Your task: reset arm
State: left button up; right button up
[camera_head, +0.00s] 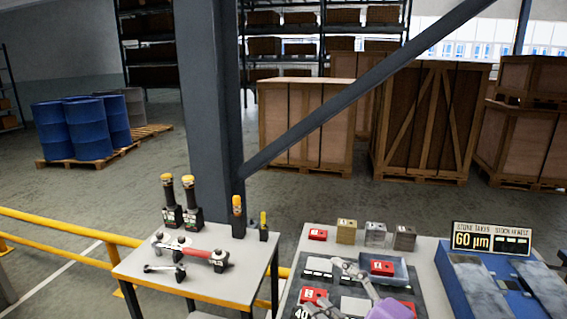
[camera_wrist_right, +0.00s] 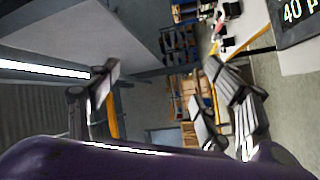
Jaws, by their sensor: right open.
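My right gripper (camera_head: 337,284) is low over the front of the right-hand table, its purple wrist at the bottom edge of the head view. In the right wrist view its two grey fingers stand wide apart (camera_wrist_right: 160,75) with nothing between them. A red block (camera_head: 382,268) sits in a grey-blue tray beyond the gripper. Another red block (camera_head: 313,296) lies on the dark mat close to the left of the gripper; I cannot tell whether they touch. My left gripper is not in view.
A smaller table (camera_head: 215,285) bears tools. A column (camera_head: 212,110) with a diagonal brace and a yellow rail (camera_head: 70,227) stand behind.

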jog(key=s+d+f+m+h, duration=0.3)
jog(key=s+f+m, duration=0.15)
jog(key=f, duration=0.25)
jog(key=s+d+f+m+g+h+p, duration=0.1)
jog(key=s+d+f+m+h, duration=0.3)
jog(key=f, duration=0.4)
jog(key=s+d+f+m+h, duration=0.2)
jog(key=f+m+h, duration=0.1)
jog(key=f+m, duration=0.3)
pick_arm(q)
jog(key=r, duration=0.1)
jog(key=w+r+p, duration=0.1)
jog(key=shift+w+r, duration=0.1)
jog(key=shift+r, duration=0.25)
pick_arm(e)
jog(key=s+f+m+g+h, duration=0.1)
jog(key=s+f+m+g, duration=0.1)
jog(key=s+f, duration=0.4)
jog(key=s+f+m+g+h, duration=0.1)
jog(key=s+f+m, duration=0.3)
jog(key=s, duration=1.2)
notch_tip(320, 180, down, 3)
jog(key=shift+d+f+g, duration=0.1)
jog(key=shift+d+g, duration=0.15)
jog(key=shift+g, duration=0.45)
